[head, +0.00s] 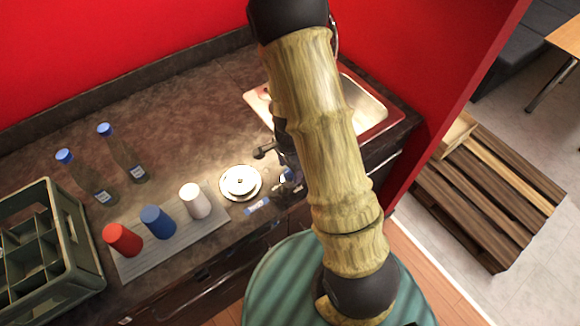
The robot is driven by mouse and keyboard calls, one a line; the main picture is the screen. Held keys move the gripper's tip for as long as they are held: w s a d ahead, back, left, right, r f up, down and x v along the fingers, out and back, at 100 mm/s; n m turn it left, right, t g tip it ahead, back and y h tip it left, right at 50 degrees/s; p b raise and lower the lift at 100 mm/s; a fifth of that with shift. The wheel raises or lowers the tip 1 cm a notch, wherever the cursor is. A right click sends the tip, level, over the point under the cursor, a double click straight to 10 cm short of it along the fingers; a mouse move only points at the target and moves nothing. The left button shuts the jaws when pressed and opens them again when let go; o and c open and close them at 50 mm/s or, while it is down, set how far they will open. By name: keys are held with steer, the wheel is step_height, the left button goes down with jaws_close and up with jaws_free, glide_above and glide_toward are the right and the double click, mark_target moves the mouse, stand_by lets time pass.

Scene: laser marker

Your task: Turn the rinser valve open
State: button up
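The rinser (240,182) is a round, shiny metal plate with a raised centre, set on the counter near its front edge. Small dark parts (264,152) show just to its upper right, beside my arm. I cannot tell whether they are the rinser valve or part of my gripper. My own bamboo-textured arm crosses the middle of the head view and covers the area right of the rinser. My gripper's fingers cannot be made out clearly, so its opening and any contact with the valve are hidden.
Red (122,239), blue (157,222) and white (194,200) cups stand on a grey mat (150,262). Two blue-capped bottles (122,154) (85,178) stand behind. A dark green crate (72,240) is at left. A sink (368,104) lies behind my arm. Wooden pallets (490,195) are at right.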

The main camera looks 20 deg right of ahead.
mark_target(291, 174)
step_height(291, 174, up, 17)
steer(key=p, duration=0.1)
steer(key=shift+r, duration=0.2)
stand_by(0.5)
steer(key=shift+s, duration=0.1)
steer(key=s+r+n+t, duration=0.1)
steer(key=s+n+t, duration=0.1)
steer(key=s+n, duration=0.6)
steer(key=n, duration=0.6)
steer(key=shift+r+n+t, duration=0.3)
steer(key=shift+r, duration=0.1)
